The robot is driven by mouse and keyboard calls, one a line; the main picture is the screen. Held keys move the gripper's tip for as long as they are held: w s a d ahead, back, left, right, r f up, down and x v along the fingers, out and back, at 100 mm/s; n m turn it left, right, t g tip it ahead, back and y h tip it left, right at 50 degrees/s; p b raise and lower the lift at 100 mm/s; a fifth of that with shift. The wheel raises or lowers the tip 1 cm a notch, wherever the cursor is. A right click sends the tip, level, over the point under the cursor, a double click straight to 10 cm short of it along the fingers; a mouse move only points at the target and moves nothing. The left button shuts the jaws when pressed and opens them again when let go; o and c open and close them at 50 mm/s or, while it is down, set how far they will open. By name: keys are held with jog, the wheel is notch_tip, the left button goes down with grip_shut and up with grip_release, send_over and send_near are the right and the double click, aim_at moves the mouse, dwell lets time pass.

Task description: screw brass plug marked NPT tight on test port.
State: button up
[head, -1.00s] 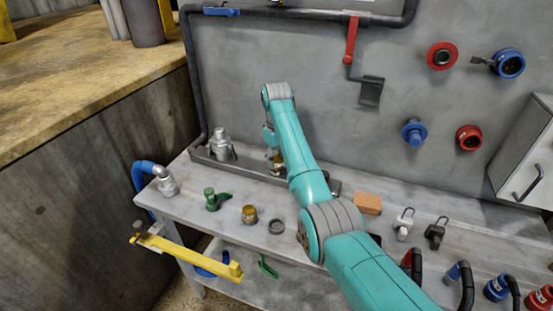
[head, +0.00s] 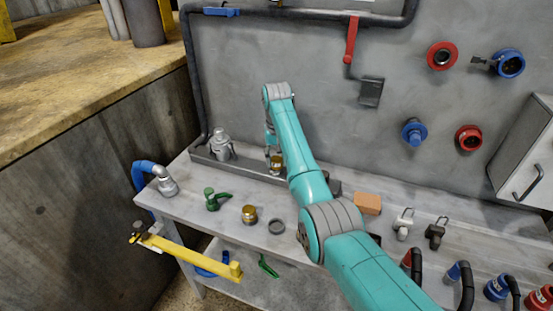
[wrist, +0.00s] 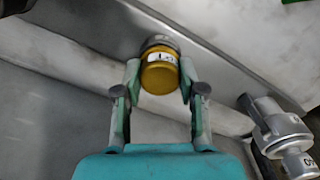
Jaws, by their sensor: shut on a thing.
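My gripper (wrist: 160,95) is shut on a brass plug (wrist: 160,74) with a white label whose letters I cannot read. In the head view the same plug (head: 277,162) is partly hidden beside my arm, above the tray at the back of the bench. A grey round piece (wrist: 161,43) meets the plug's far end in the wrist view. It may be the test port, but I cannot tell how far the plug is threaded on it. A second brass piece (head: 249,213) stands on the bench.
A silver fitting (head: 221,145) stands at the left end of the tray (head: 238,168); it also shows in the wrist view (wrist: 278,128). A green fitting (head: 213,201), a grey ring (head: 276,226) and an orange block (head: 367,203) lie on the bench. The wall (head: 300,60) is close behind.

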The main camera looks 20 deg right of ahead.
dwell(0.3)
jog(key=m, duration=0.5)
jog(key=o, duration=1.2)
jog(key=shift+o, duration=0.2)
jog(key=shift+c, duration=0.4)
